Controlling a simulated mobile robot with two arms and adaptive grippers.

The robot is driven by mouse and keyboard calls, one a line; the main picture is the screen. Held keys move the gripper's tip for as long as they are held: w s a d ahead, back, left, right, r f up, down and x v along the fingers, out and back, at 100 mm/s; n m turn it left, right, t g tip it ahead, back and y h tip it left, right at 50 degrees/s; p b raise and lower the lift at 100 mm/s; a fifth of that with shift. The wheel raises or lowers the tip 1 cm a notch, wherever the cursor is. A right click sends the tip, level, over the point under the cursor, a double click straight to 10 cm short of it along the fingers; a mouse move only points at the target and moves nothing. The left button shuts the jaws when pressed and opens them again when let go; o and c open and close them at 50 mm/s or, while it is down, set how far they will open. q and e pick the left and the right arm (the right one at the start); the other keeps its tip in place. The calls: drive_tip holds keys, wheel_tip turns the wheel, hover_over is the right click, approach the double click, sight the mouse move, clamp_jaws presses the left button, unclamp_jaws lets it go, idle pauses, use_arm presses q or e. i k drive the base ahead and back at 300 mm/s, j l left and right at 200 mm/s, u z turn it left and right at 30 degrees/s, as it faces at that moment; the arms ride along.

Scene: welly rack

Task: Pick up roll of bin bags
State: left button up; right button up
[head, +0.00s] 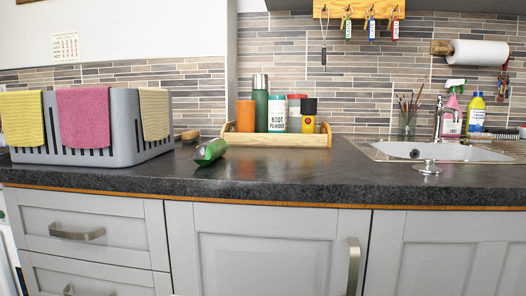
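A green, roll-shaped object (210,150), which looks like the roll of bin bags, lies on its side on the dark worktop (290,180). It is left of the middle in the head view, near the front edge. A pale patch shows at its left end. It lies apart from the grey basket on its left and in front of the wooden tray. Neither of my grippers shows in this view.
A grey basket (118,140) with cloths over its rim stands at the left. A wooden tray (245,140) holds several bottles and tins behind the roll. A sink (440,151) is at the right. The worktop between roll and sink is clear.

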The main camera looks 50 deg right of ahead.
sight(205, 153)
drive_tip(key=j+z, duration=0.1)
drive_tip(key=z, duration=0.35)
drive_tip(key=i+j+z, duration=0.1)
drive_tip(key=z, duration=0.35)
drive_tip(key=j+z, duration=0.1)
drive_tip(key=z, duration=0.35)
drive_tip(key=l+u, duration=0.15)
